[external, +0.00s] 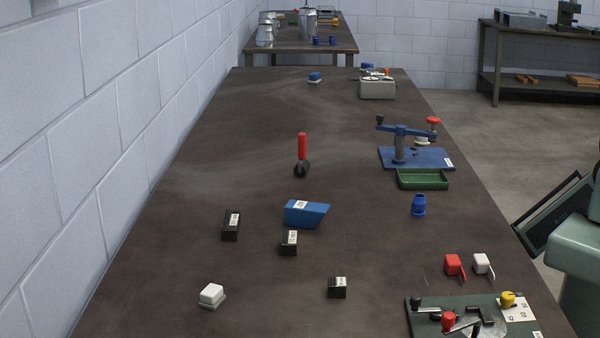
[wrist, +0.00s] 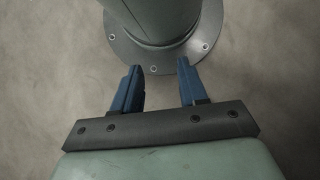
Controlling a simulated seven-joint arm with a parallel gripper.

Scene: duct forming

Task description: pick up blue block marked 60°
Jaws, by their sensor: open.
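The blue block (external: 306,213) lies on the brown table, left of its middle. It has a slanted right end and a white label on top; the label's text is too small to read surely. My gripper (wrist: 157,88) shows only in the wrist view. Its two blue fingers are apart with nothing between them. It hangs over the grey floor beside a round bolted base plate, away from the table. In the external view only part of my arm shows at the right edge, and the fingers are out of view.
Black labelled blocks (external: 231,225), (external: 289,243) and (external: 337,288) lie near the blue block. A red-handled tool (external: 301,155) lies behind it. A blue cup (external: 418,205), green tray (external: 422,179) and green fixture (external: 470,318) are to the right. A white-topped item (external: 212,295) sits front left.

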